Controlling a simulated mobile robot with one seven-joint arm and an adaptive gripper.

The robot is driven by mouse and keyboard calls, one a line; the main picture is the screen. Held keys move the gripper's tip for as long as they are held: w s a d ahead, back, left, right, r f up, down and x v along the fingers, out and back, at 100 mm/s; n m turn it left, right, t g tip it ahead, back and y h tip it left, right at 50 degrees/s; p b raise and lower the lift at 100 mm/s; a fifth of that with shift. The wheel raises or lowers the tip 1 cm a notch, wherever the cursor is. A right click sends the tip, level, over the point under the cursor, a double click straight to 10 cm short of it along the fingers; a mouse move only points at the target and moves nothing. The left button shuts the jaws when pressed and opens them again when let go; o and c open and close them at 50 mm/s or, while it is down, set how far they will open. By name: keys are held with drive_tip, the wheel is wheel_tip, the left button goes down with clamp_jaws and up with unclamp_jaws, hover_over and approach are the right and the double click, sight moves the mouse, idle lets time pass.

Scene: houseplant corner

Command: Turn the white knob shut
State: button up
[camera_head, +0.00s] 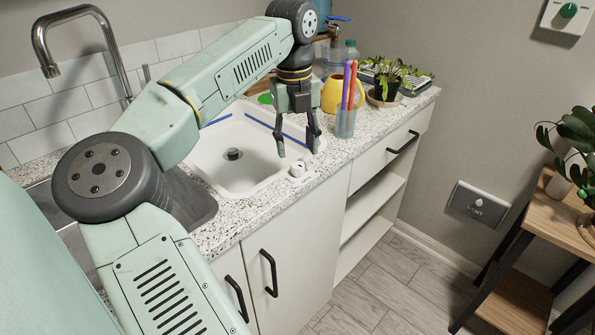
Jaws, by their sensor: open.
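A small white knob (297,167) sits on a pale base at the front edge of the speckled counter, just right of the white sink basin. My gripper (298,148) points down above it with its two dark fingers spread apart and nothing between them. The fingertips look a little higher than the knob, one toward its left and one toward its right. From this single view I cannot tell whether a finger touches it. The knob's exact turn position is too small to read.
The sink (232,180) lies left of the knob. A clear cup (345,124) with pens, a yellow mug (331,94) and a potted plant (388,85) stand to the right.

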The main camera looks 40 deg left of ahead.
sight(298, 165)
wheel_tip(298, 165, down, 5)
drive_tip(key=b, duration=0.2)
drive_tip(key=shift+w+d+f+b, duration=0.1)
drive_tip(key=shift+f+b, duration=0.05)
drive_tip(key=shift+b, duration=0.2)
drive_tip(key=shift+c, duration=0.5)
clamp_jaws()
